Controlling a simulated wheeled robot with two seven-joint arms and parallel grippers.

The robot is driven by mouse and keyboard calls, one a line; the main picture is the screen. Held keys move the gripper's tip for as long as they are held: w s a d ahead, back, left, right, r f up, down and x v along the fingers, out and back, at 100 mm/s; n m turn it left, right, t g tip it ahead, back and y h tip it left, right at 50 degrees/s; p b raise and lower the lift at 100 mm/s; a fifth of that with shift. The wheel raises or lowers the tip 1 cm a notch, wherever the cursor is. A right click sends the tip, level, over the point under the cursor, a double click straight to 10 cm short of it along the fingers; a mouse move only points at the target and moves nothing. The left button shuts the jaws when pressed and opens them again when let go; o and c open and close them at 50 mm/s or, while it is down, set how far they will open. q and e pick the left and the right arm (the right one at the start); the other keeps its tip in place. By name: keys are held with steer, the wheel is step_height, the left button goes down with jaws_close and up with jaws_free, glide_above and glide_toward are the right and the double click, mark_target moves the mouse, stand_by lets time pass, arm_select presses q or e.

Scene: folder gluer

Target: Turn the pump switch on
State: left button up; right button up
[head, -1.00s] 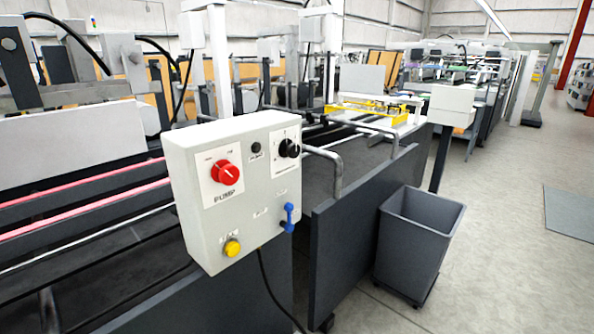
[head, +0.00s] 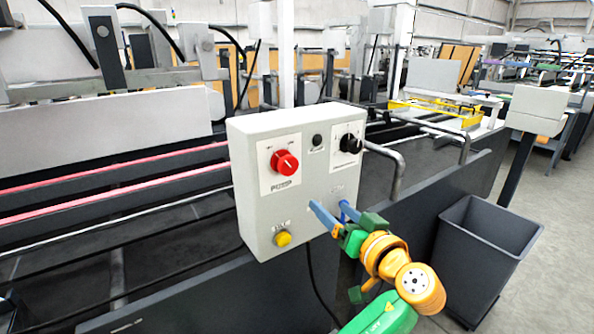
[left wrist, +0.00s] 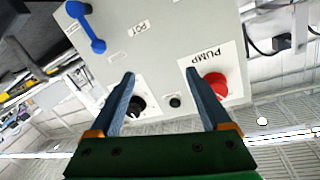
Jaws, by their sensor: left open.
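The pump switch is a red round knob (head: 285,162) above a PUMP label on the front of a light grey control box (head: 258,213). It also shows in the left wrist view (left wrist: 218,83), partly behind one of my fingers. My left gripper (head: 338,214) is open and empty, in front of the box's lower right part, lower and to the right of the red knob. In the left wrist view its two blue fingers (left wrist: 160,76) point at the panel, and the red knob lies outside the right finger. I cannot read the knob's setting. My right gripper does not show.
The box also carries a black knob (head: 350,143), a small black button (head: 317,140), a yellow button (head: 283,239) and a blue lever (left wrist: 88,27) close to my gripper. A bent metal rail (head: 398,165) and a grey bin (head: 487,240) stand to the right.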

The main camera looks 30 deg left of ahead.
mark_target(290, 167)
arm_select(q)
steer(key=s+r+n+g+y, duration=0.2)
steer(key=s+r+n, duration=0.35)
steer(key=r, duration=0.25)
steer(key=shift+n+g, duration=0.3)
steer(key=shift+n, duration=0.05)
steer(key=p+x, duration=0.1)
steer(key=x, duration=0.3)
steer(key=p+x, duration=0.2)
steer(key=x, duration=0.1)
steer(key=shift+s+a+r, duration=0.1)
steer(key=shift+a+r, duration=0.05)
steer(key=shift+a, duration=0.3)
steer(key=shift+d, duration=0.1)
jaws_close()
